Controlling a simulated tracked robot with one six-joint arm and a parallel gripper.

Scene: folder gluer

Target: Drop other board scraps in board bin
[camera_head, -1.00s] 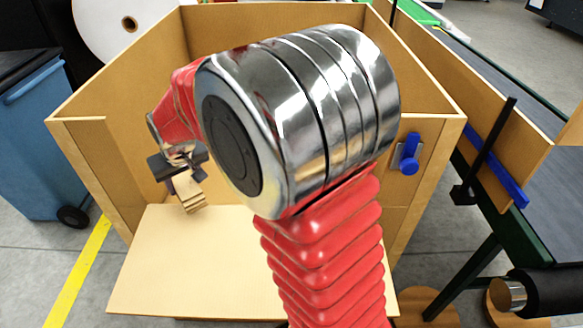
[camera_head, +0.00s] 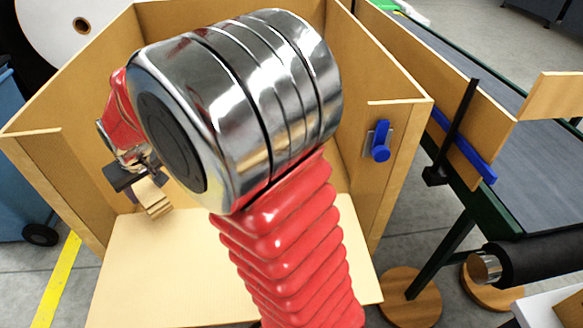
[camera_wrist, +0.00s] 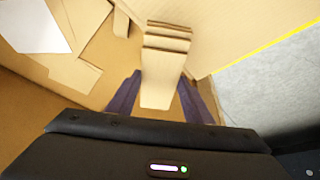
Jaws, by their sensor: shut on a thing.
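My gripper (camera_head: 143,181) is shut on a tan board scrap (camera_head: 152,199) with a stepped, layered end. The scrap also shows in the wrist view (camera_wrist: 163,75), between the two dark fingers. In the head view it hangs inside the large board bin (camera_head: 375,215), above the folded-down front flap. In the wrist view, flat board pieces (camera_wrist: 75,74) and a white sheet (camera_wrist: 33,25) lie below, on the bin's floor. My arm hides much of the bin's inside in the head view.
A blue wheeled bin (camera_head: 22,205) stands at the left, beside a yellow floor line. A blue latch (camera_head: 380,142) sits on the bin's right front wall. A conveyor (camera_head: 470,120) with a dark belt runs along the right. A white roll (camera_head: 75,25) is at the back left.

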